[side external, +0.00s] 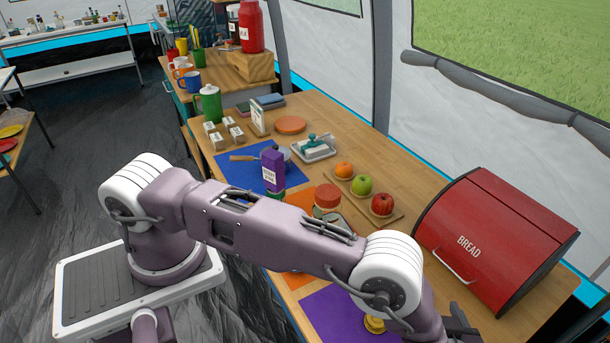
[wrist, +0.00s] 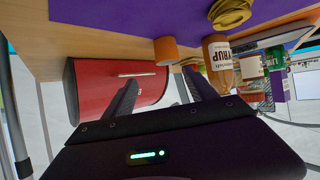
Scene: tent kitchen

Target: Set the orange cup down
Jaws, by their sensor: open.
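The wrist view is upside down. In it an orange cylinder (wrist: 166,51), which looks like the orange cup, stands by the edge of the purple mat (wrist: 120,10). My gripper (wrist: 162,88) is open, its two dark fingers spread wide with nothing between them. The cup appears beyond the fingertips, apart from them. In the side external view my arm hides that spot, and only a dark part of my gripper shows at the bottom right; its fingertips cannot be made out there.
A yellow cloth-like item (wrist: 230,14) and a syrup bottle (wrist: 220,62) are near the cup. The red bread bin (side external: 495,240) stands at the right. A board with an orange, green apple and red apple (side external: 382,204) lies behind. Another orange mug (side external: 180,69) stands far back.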

